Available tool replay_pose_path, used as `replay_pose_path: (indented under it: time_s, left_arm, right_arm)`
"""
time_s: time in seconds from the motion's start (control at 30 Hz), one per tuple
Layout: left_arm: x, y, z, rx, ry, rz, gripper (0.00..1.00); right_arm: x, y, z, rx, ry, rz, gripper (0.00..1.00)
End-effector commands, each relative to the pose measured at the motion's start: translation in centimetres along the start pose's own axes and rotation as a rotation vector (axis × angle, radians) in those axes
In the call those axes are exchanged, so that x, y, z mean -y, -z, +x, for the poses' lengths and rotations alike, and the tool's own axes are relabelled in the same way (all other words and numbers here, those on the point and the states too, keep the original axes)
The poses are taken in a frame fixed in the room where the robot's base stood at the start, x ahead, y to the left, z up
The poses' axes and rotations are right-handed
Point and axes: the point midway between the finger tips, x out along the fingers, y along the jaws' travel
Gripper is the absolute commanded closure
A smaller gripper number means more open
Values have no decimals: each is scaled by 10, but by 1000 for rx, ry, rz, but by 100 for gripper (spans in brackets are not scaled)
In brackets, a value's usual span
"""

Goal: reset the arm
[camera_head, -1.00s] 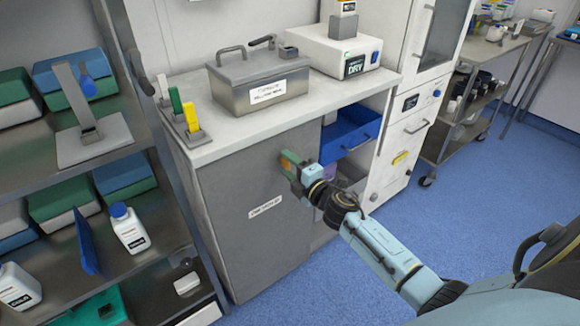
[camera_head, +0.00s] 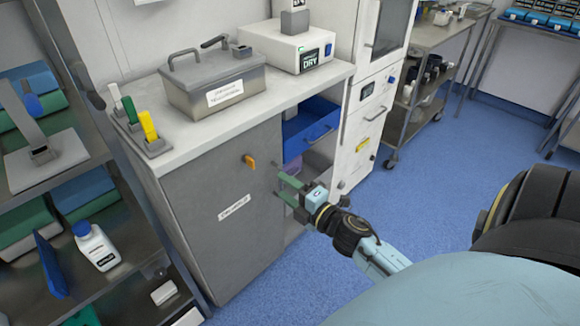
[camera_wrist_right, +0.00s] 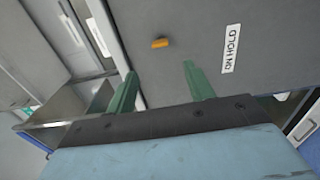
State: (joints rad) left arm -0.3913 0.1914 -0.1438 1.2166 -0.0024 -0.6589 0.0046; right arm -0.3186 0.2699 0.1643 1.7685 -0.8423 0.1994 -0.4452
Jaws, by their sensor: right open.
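My right gripper (camera_head: 284,188) is open and empty, in front of the grey cabinet door (camera_head: 220,205), near its right edge. Its two green fingers also show in the right wrist view (camera_wrist_right: 158,80), apart from each other with nothing between them. A small orange piece (camera_head: 249,161) is on the door's upper right part, beyond the fingers; it also shows in the right wrist view (camera_wrist_right: 160,43). The door carries a white label (camera_head: 234,207) that reads "ON HOLD" in the right wrist view (camera_wrist_right: 230,48). My left gripper is not in view.
The counter above holds a grey lidded metal box (camera_head: 212,90), a white device (camera_head: 285,45) and a holder with coloured clips (camera_head: 150,145). A blue drawer (camera_head: 310,125) stands right of the door. A shelf rack (camera_head: 130,215) is at left. Blue floor (camera_head: 430,165) is clear at right.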

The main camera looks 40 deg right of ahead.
Motion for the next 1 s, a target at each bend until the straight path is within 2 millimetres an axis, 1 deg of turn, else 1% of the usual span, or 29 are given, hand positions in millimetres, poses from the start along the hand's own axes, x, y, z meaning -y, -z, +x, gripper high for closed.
replay_pose_path:
  time_s: [0.03, 0.13, 0.67, 0.73, 0.77, 0.87, 0.97, 1.0]
  left_arm:
    - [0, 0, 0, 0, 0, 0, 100]
    - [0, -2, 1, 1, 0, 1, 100]
    - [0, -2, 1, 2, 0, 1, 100]
    - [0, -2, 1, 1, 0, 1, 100]
    - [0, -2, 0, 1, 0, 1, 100]
    - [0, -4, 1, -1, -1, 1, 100]
    - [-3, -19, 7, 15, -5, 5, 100]
    - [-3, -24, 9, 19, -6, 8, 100]
  right_arm:
    - [0, 0, -4, 0, 0, 1, 47]
    - [-1, 0, -7, 1, -1, 0, 47]
    - [0, 0, -8, 0, 0, 0, 47]
    - [3, 0, -8, 3, 8, 10, 47]
    - [8, 0, -8, 7, 17, 23, 47]
    - [40, -2, -13, 41, 89, 116, 47]
    - [99, -2, -28, 109, 219, 279, 47]
    - [127, 0, -39, 147, 283, 355, 47]
